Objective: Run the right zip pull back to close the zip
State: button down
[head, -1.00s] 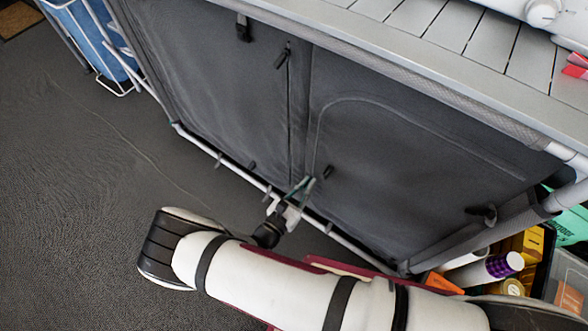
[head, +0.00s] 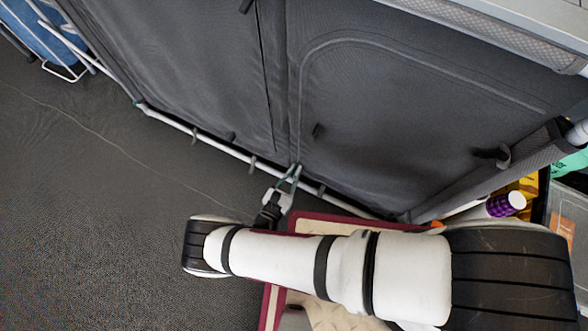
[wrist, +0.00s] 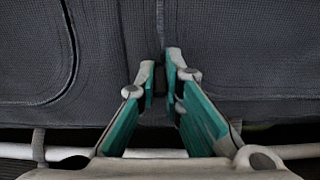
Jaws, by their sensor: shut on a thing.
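The grey fabric cabinet front has a right panel (head: 400,120) with a pale arched seam curving over it. My gripper (head: 296,172) is at the lower end of the upright seam on this panel's left side, just above the white bottom rail. In the wrist view, my gripper (wrist: 163,75) has its teal-padded fingers nearly together on a small dark piece, the right zip pull (wrist: 160,79), right against the fabric. The pull is mostly hidden between the fingertips. An upright seam runs above it. Whether the zip teeth are joined cannot be seen.
The white bottom rail (head: 210,145) runs below the panels. A purple-lidded container (head: 506,204) stands at the right. The grey floor (head: 80,210) is clear at left.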

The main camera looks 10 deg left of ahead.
aim_at(293, 173)
jog(key=shift+s+a, duration=0.1)
jog(key=shift+s, duration=0.05)
jog(key=c, duration=1.7)
grip_release()
notch_tip(293, 173, up, 10)
